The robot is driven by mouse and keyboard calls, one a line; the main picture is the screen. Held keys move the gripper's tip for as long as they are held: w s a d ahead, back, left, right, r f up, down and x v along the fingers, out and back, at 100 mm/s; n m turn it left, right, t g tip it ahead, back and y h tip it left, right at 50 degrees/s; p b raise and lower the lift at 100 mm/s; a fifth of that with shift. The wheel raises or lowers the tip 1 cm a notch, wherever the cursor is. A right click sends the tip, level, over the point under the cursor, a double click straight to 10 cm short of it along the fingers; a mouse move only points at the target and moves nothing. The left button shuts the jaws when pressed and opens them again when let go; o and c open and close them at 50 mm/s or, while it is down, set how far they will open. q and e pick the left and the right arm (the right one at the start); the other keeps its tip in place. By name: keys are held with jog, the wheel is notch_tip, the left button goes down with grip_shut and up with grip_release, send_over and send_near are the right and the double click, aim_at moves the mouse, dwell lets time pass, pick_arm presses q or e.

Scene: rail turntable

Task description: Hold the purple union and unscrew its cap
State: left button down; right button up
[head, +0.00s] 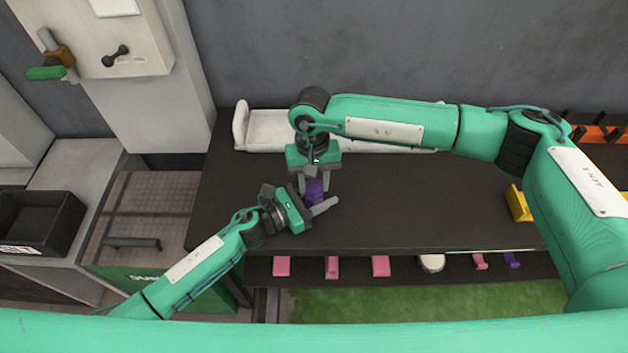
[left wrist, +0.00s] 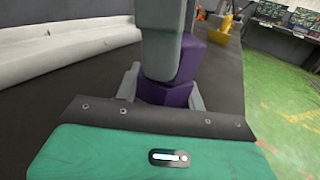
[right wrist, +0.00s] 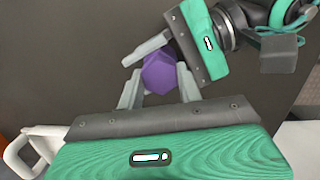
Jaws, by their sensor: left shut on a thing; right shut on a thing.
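The purple union (head: 314,190) stands near the left end of the dark tabletop, between my two grippers. My left gripper (left wrist: 164,92) is shut on its lower part (left wrist: 165,95) from the side. My right gripper (head: 314,181) comes from the far side and is shut on the upper part, the cap (left wrist: 190,57). One right finger hides some of the cap in the left wrist view. The union's faceted top (right wrist: 160,74) shows between the fingers in the right wrist view. The thread is hidden, so I cannot tell how far the cap is turned.
A white tray-like piece (head: 265,130) lies along the table's back edge, behind my right gripper. A yellow block (head: 518,204) stands at the right. Pink and purple pieces (head: 380,266) sit on a shelf below the front edge. The middle of the tabletop (head: 430,200) is clear.

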jog(key=n, duration=0.4)
jog(key=shift+f+h, duration=0.1)
jog(key=shift+h, duration=0.2)
jog(key=o, duration=1.1)
jog(key=shift+o, duration=0.4)
jog(key=shift+r, duration=2.1)
